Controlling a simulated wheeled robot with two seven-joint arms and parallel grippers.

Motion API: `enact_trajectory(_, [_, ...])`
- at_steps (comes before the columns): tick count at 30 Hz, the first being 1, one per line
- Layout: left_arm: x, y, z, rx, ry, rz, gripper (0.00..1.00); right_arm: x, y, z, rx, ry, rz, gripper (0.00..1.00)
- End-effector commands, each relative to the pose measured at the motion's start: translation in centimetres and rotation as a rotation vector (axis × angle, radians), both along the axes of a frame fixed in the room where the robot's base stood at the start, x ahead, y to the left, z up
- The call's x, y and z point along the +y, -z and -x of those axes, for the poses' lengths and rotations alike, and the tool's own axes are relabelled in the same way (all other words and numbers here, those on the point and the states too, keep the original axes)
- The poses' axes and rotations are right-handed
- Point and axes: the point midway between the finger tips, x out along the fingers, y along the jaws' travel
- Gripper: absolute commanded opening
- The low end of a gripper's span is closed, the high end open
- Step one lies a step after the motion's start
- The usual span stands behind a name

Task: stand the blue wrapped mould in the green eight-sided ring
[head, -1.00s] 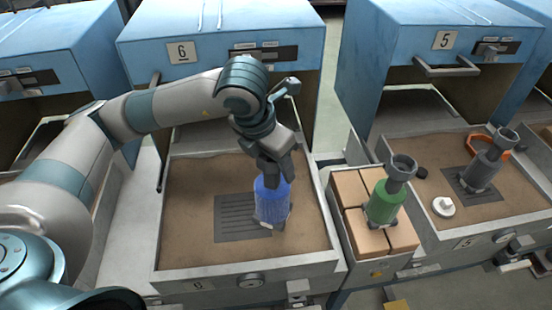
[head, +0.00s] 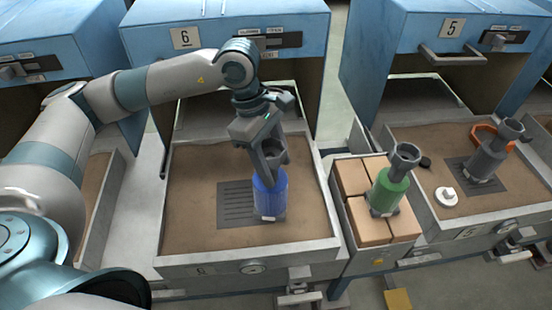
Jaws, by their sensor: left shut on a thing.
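The blue wrapped mould (head: 269,196) is upright over the right end of the dark grate in the sand tray numbered 6, its grey cup (head: 273,152) at the top. My left gripper (head: 268,172) comes down from above and is shut on the mould near its neck. I cannot tell whether the mould's foot touches the tray floor. I see no green eight-sided ring. My right gripper is not in view.
A green wrapped mould (head: 386,192) stands on pale bricks (head: 368,232) right of tray 6 (head: 240,258). In tray 5, a grey mould (head: 487,162) stands near an orange ring (head: 484,133), a white lidlike piece (head: 447,197) and a small dark piece (head: 425,162). Blue furnace housings (head: 225,20) rise behind.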

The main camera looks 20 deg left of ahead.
Motion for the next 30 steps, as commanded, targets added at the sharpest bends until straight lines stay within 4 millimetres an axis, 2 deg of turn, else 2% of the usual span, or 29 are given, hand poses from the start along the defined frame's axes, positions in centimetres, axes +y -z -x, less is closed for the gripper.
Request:
enact_trajectory(24, [0.4, 1.1, 1.8, -0.001, 1.206, -0.003, 0.0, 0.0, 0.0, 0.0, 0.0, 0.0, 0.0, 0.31])
enact_trajectory(30, [0.5, 1.3, 2.1, -0.002, 1.416, -0.002, 0.0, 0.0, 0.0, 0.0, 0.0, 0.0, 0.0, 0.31])
